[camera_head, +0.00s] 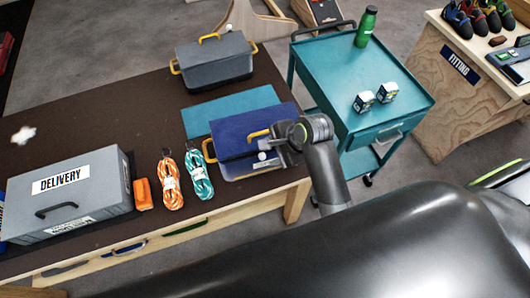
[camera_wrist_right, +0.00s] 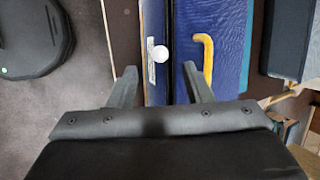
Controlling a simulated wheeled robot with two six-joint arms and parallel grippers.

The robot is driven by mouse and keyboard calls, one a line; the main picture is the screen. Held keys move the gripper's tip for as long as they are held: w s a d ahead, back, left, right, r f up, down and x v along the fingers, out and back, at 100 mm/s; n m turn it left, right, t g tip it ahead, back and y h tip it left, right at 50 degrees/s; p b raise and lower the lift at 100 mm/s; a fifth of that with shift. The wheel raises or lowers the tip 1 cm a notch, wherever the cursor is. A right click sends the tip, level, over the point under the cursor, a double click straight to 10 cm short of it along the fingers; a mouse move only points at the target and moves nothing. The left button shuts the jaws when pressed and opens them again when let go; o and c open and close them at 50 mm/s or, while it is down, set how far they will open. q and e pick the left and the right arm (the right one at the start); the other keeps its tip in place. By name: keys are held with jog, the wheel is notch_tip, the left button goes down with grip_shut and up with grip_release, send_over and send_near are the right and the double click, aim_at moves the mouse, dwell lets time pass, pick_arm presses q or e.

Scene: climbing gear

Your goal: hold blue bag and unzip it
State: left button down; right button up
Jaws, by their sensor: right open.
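The blue bag (camera_head: 235,134) lies on the brown table near its right front corner, with yellow handles on its left and right sides. A small white ball-shaped knob (camera_head: 262,156) sits on its front right part. My right gripper (camera_head: 274,149) is at the bag's right end, close to the right handle and the knob. In the right wrist view the gripper (camera_wrist_right: 161,78) is open, its fingers on either side of the seam along the blue bag (camera_wrist_right: 235,40). The white knob (camera_wrist_right: 160,53) and the yellow handle (camera_wrist_right: 203,58) are just beyond the fingertips. My left gripper is out of view.
Orange rope (camera_head: 170,185), teal rope (camera_head: 199,175) and a grey delivery case (camera_head: 70,195) lie left. A teal cart (camera_head: 350,75) stands right of the table.

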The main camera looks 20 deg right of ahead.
aim_at(263, 155)
jog(key=shift+p+x, duration=0.3)
jog(key=shift+x, duration=2.45)
jog(key=shift+c, duration=0.3)
